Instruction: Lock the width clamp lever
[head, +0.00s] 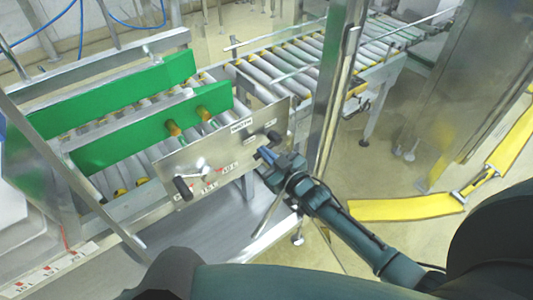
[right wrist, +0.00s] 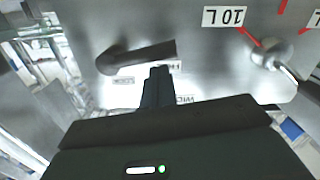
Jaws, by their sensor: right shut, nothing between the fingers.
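The dark clamp lever (head: 272,136) sits at the right end of the metal panel (head: 222,148), near the WIDTH label (head: 241,124). In the right wrist view the lever (right wrist: 140,55) runs from a round hub at left to a free end at right, tilted slightly upward. Small labels beside it are partly hidden by my gripper. My right gripper (head: 262,155) is shut and empty, with its tips just below the lever. In the right wrist view the fingertips (right wrist: 158,75) are close to the handle's free half; I cannot tell if they touch. My left gripper is not in view.
Green guide boards (head: 140,135) stand over the rollers behind. A metal post (head: 335,90) rises right of the panel. Yellow strips (head: 405,208) lie at right.

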